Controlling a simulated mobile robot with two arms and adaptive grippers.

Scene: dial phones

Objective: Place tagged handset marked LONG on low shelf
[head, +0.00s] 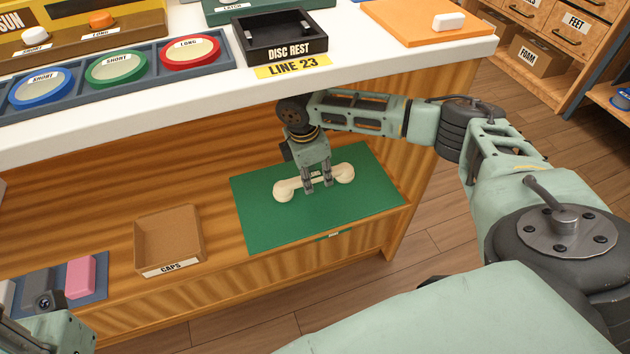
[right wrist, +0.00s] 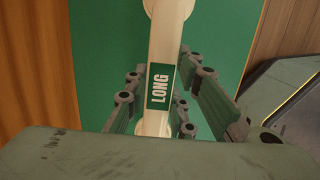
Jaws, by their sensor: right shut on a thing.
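A cream handset (head: 287,189) is over the green mat (head: 262,233) on the low shelf (head: 215,266). In the right wrist view the handset (right wrist: 168,45) carries a green tag (right wrist: 160,87) reading LONG. My right gripper (head: 318,186) is shut on the middle of the handset, with fingers on either side of its grip. The handset lies flat at or very near the mat; I cannot tell whether it touches. My left gripper is not clearly seen; only part of my left arm (head: 55,330) shows at the bottom left, its fingers out of frame.
A CAPS tray (head: 170,240) stands left of the mat on the shelf. A blue mat with a pink block (head: 80,277) lies further left. The white counter (head: 350,60) overhangs above, with a black DISC REST tray (head: 280,38) and several dials.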

